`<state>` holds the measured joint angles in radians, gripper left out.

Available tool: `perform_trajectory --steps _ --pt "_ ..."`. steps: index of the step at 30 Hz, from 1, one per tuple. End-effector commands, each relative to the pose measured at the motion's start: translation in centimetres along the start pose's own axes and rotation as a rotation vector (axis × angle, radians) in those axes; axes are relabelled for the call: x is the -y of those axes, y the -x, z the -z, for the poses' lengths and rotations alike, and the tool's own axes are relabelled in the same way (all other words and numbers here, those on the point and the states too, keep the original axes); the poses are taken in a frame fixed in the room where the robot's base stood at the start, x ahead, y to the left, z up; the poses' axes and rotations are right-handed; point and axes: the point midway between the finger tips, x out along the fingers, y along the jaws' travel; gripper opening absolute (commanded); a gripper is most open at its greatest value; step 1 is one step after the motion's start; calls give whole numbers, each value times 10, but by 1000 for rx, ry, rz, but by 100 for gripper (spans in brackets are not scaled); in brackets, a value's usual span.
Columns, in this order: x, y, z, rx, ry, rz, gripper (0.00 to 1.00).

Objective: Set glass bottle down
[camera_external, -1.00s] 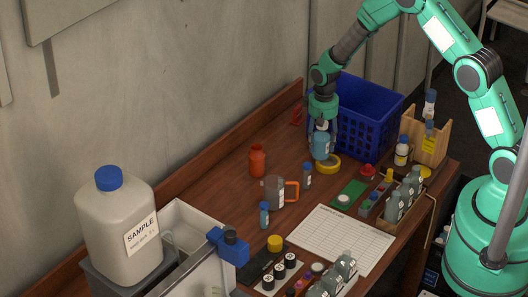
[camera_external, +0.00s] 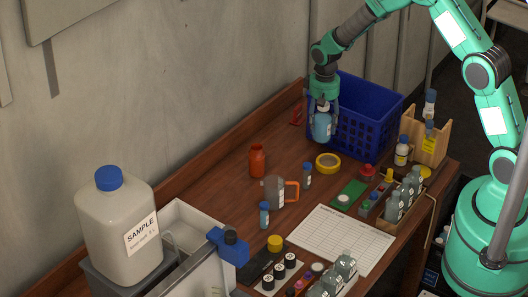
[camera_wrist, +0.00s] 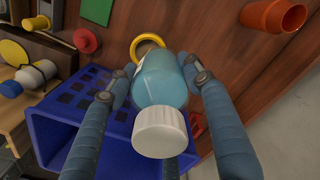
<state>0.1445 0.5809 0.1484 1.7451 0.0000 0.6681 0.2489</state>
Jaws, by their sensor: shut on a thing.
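The glass bottle (camera_external: 321,127) is light blue with a white cap. It hangs upright in my gripper (camera_external: 322,108), above the table and in front of the blue crate's left side. In the wrist view the bottle (camera_wrist: 162,82) lies between the two fingers of my gripper (camera_wrist: 160,88), with its white cap (camera_wrist: 159,132) nearest the camera. The fingers are shut on the bottle's sides. The bottle's base is clear of the wooden table (camera_external: 225,190).
A blue crate (camera_external: 365,140) stands close to the bottle's right. A yellow tape ring (camera_external: 328,162) lies below it. An orange bottle (camera_external: 257,160), a beaker with an orange handle (camera_external: 274,190) and small vials stand nearer the camera. Bare table lies left of the ring.

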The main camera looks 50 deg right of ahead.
Motion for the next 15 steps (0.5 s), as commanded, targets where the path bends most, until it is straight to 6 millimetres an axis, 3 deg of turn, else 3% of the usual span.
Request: perform_trajectory --steps 7,15 --pt "0 29 1 -4 0 1 7" --pt "40 27 15 -2 1 1 8"
